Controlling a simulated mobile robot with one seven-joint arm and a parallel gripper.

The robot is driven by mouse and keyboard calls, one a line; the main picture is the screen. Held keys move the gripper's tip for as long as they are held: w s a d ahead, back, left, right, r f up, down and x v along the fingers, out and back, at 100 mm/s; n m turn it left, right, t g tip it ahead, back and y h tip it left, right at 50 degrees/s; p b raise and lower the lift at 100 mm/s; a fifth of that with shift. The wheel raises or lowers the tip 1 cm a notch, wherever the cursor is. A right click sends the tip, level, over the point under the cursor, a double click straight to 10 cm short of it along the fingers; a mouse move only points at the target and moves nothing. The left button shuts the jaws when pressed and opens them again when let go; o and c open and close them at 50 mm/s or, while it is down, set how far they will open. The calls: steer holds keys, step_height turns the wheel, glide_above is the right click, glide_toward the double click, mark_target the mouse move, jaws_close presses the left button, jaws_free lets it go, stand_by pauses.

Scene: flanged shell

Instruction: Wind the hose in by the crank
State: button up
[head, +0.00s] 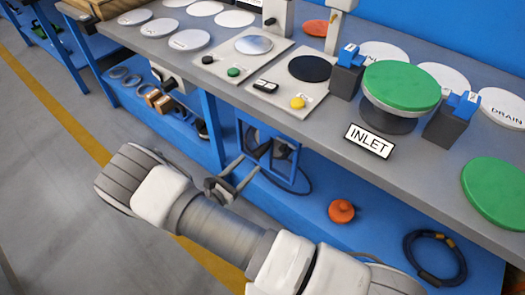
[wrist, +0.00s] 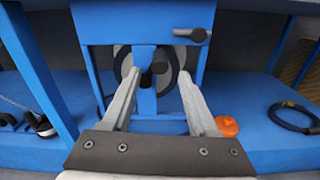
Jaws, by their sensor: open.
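The hose reel, a dark drum with a pale rim, sits in a blue frame under the bench in the head view (head: 265,147); it also shows in the wrist view (wrist: 126,62). A dark knob (wrist: 160,66), which looks like the crank grip, appears between my fingertips in the wrist view; contact cannot be told. A dark-handled lever (wrist: 192,34) is on the frame's upper right. A black hose loop (head: 307,184) lies beside the frame. My gripper (head: 250,165) is open, pointing at the reel; it also shows in the wrist view (wrist: 162,68).
The grey bench top (head: 330,150) overhangs the reel and the blue lower shelf (head: 385,225). An orange object (head: 341,211) and a dark coil (head: 435,257) lie right of the reel. A blue leg (head: 212,130) stands to its left. Floor in front is clear.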

mark_target(262, 151)
steer(key=b+x, duration=0.1)
steer(key=x, duration=0.7)
steer(key=shift+c, duration=0.2)
jaws_close()
stand_by(1.1)
